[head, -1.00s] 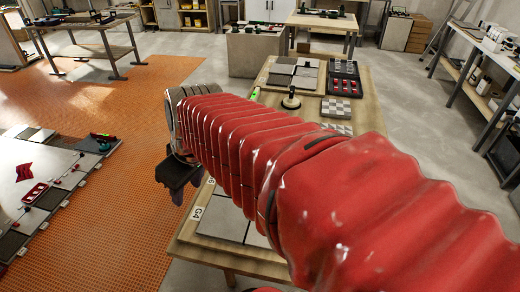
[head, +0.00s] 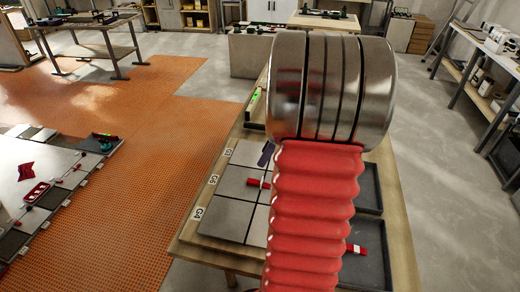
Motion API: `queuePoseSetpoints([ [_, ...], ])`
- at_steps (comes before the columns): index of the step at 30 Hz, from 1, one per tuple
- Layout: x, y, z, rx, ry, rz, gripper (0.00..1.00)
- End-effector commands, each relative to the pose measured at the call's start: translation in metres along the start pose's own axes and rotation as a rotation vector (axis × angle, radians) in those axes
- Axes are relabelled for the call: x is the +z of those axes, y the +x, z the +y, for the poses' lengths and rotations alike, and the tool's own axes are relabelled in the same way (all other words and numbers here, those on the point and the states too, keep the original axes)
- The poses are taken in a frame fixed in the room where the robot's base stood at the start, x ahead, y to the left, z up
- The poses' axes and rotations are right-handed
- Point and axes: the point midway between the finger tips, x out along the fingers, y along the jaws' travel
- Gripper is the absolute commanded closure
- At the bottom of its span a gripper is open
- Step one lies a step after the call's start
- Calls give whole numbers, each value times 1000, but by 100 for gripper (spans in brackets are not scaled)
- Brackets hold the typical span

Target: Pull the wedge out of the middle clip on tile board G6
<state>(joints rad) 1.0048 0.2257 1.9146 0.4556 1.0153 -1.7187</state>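Tile boards with grey tiles (head: 228,217) lie on the wooden bench, with white labels along their left edge. The nearest label (head: 199,213) reads G4; the farther ones are too small to read surely, so I cannot pick out G6. A red wedge (head: 255,183) sticks out at a tile joint beside my arm; its clip is not clearly seen. Another red piece (head: 354,249) lies at a dark tray on the right. My gripper is mostly hidden behind my arm. One dark purple fingertip (head: 266,154) shows over the far tiles, and its opening cannot be seen.
Dark trays (head: 374,262) line the bench's right side. A level with a green vial (head: 255,102) lies at the left back edge. My arm covers the bench's middle. The orange floor (head: 130,200) on the left is clear beside a low platform (head: 40,180).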

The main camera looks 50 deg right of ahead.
Motion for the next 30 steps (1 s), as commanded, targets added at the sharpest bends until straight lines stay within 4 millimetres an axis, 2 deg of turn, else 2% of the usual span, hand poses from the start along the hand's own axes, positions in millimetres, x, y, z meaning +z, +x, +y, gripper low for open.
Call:
queuePoseSetpoints([
  [4,10,2,8,-1,-10,8,61],
  [17,10,6,7,-1,-11,8,61],
  [23,10,23,7,-2,-11,8,61],
  [30,10,57,7,-3,-10,7,61],
])
